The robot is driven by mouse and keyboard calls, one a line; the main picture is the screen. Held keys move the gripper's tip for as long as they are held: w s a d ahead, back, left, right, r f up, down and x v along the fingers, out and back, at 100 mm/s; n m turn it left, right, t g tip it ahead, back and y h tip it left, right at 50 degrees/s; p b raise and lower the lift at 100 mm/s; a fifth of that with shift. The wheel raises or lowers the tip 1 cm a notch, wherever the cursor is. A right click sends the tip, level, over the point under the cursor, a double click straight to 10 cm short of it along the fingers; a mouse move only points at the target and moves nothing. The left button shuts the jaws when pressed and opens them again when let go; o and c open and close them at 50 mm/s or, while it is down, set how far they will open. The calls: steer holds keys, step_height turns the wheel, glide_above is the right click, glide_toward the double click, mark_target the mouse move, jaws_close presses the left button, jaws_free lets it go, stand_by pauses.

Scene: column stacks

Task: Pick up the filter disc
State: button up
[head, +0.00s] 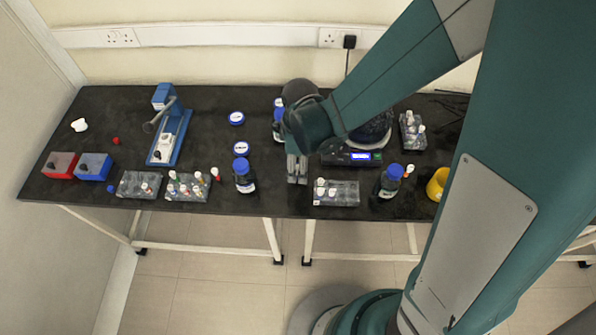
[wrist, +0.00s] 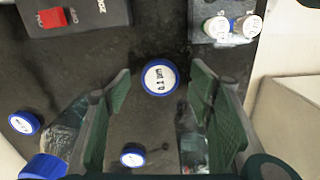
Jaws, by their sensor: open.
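A round filter disc (wrist: 160,77) with a blue rim and a white, printed face lies on the dark bench in the wrist view. My gripper (wrist: 159,82) is open, with one finger on each side of the disc and nothing held. I cannot tell how far the fingertips are above the bench. In the head view my gripper (head: 297,170) points down near the bench's front edge, and this disc appears hidden behind it. Two similar blue-rimmed discs lie apart from it, one far left (wrist: 24,123) and one at the bottom (wrist: 133,155) of the wrist view.
A blue-capped bottle (head: 244,176) stands left of my gripper, and another (head: 278,124) stands behind it. A tube rack (head: 336,193) is close on the right, with a device with a lit display (head: 352,157) behind it. More racks stand at the left.

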steer(key=shift+f, duration=0.75)
steer(key=shift+c, duration=0.2)
steer(key=c, duration=0.8)
